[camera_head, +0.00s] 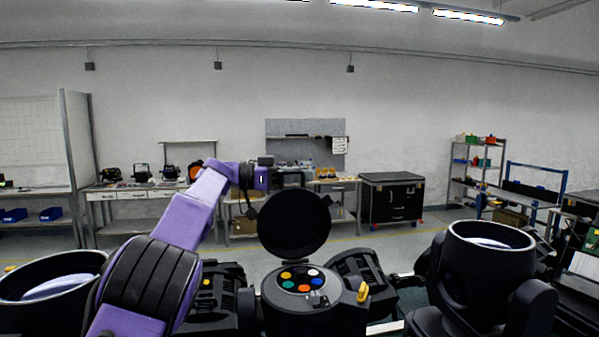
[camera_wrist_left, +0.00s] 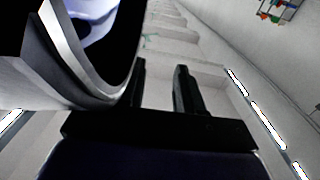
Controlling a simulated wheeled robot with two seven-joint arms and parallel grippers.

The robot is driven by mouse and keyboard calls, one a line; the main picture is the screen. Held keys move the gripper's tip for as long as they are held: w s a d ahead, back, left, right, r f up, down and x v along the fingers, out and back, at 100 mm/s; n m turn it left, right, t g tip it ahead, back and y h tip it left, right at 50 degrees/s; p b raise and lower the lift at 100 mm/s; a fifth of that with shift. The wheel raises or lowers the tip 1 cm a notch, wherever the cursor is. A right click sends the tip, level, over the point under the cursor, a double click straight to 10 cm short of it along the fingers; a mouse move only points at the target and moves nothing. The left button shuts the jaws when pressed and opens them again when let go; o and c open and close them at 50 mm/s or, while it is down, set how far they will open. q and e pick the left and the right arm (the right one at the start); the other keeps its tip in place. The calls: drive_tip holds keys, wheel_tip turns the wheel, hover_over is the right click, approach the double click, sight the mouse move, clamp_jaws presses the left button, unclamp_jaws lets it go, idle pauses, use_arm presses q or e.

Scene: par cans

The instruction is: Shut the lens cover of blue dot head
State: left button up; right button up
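Three black par can heads stand in a row in the head view. The middle head (camera_head: 312,306) shows several coloured round lenses, one of them blue, and a yellow tab on its right. A round black cover (camera_head: 294,223) stands upright above its far side, open. The left head (camera_head: 45,290) and right head (camera_head: 490,243) each show a pale lens inside an open rim. I cannot make out a separate blue dot marker. My left gripper (camera_head: 296,180) is just above the cover's top edge. Its fingers (camera_wrist_left: 162,88) are apart, with nothing visible between them. My right gripper is not in view.
A dark rim with a pale lens (camera_wrist_left: 95,25) fills the upper left of the wrist view, close beside the fingers. A bar (camera_head: 405,276) runs between the heads. Behind lie open floor, workbenches, a black wheeled cabinet (camera_head: 392,198) and shelves (camera_head: 470,170).

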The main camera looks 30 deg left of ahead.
use_arm(q)
drive_tip(key=s, duration=0.1)
drive_tip(key=s+r, duration=0.1)
drive_tip(key=shift+s+a+r, duration=0.1)
drive_tip(key=shift+s+a, duration=0.1)
drive_tip(key=shift+s, duration=0.15)
clamp_jaws()
drive_tip(key=shift+d, duration=0.15)
drive_tip(key=shift+w, duration=0.35)
drive_tip(key=shift+w+f, duration=0.35)
drive_tip(key=shift+w, duration=0.05)
drive_tip(key=shift+s+r, duration=0.25)
drive_tip(key=shift+s, duration=0.2)
drive_tip(key=shift+w+f, duration=0.1)
drive_tip(key=shift+w, duration=0.05)
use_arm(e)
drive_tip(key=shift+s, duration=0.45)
use_arm(q)
drive_tip(key=shift+w, duration=0.1)
